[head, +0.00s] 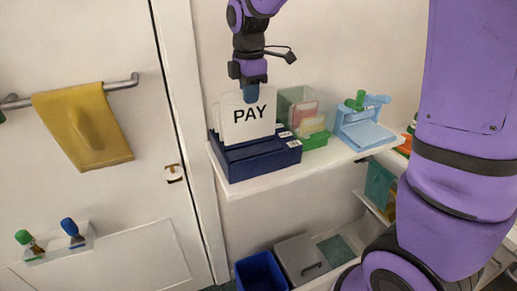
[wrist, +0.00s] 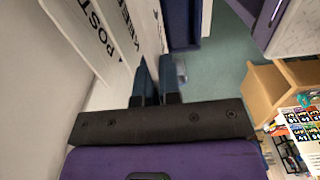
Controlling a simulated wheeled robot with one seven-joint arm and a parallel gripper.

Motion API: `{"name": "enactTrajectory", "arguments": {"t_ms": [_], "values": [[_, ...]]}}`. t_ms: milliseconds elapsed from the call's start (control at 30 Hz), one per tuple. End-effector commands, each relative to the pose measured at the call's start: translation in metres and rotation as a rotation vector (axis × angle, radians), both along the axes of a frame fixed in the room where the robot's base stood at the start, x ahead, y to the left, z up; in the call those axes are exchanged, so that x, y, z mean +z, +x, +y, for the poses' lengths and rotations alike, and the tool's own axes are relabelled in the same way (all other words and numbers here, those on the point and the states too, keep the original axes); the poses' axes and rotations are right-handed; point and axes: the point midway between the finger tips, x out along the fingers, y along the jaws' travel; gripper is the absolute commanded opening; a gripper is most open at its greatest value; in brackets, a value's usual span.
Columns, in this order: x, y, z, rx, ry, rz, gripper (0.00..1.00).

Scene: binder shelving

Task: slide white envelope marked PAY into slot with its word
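The white envelope marked PAY (head: 248,126) stands upright above the dark blue sorter (head: 262,165), its word facing the head camera. My gripper (head: 250,97) holds its top edge from above. In the wrist view my gripper's two blue fingers (wrist: 156,88) are close together with a thin white sheet between them. The envelope's lower edge is at or just above the sorter; I cannot tell if it is inside a slot. White cards marked POST (wrist: 95,22) and what looks like KEEP (wrist: 130,22) stand behind. Small white labels on the sorter's right end are too small to read.
The sorter sits on a white shelf (head: 237,189). A green tray (head: 314,139) with papers and a light blue device (head: 364,132) stand to its right. A door with a yellow towel (head: 84,128) is at left. A blue bin (head: 262,272) is below.

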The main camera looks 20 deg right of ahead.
Motion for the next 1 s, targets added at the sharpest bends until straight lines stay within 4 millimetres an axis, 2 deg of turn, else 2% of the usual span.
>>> {"name": "enactTrajectory", "arguments": {"t_ms": [1000], "values": [[-0.017, 0.000, 0.000, 0.000, 0.000, -0.001, 0.00]]}}
